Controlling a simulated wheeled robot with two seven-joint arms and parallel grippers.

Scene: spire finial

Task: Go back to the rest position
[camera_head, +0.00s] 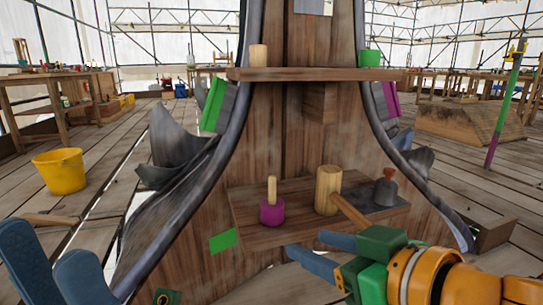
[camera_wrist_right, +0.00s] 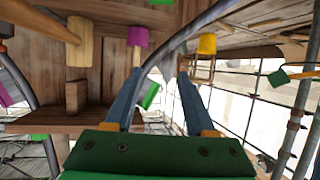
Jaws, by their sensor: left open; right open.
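My left gripper (camera_head: 45,250) is at the lower left edge of the head view, its two blue fingers apart and nothing between them. My right gripper (camera_head: 306,244) reaches in from the lower right, in front of the lower wooden shelf (camera_head: 260,196). Its fingers are apart and empty, which the right wrist view (camera_wrist_right: 160,65) also shows. A wooden mallet (camera_head: 328,190) lies on the lower shelf, its handle pointing toward my right gripper. A purple-based tool with a wooden handle (camera_head: 271,212) stands to its left, and a dark metal bell-shaped piece (camera_head: 386,189) to its right.
The upper shelf (camera_head: 310,75) carries a wooden cylinder (camera_head: 258,55) and a green cup (camera_head: 370,58). A yellow bucket (camera_head: 60,171) stands on the plank floor at left. A green and purple pole (camera_head: 502,115) rises at right. Workbenches and scaffolding stand behind.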

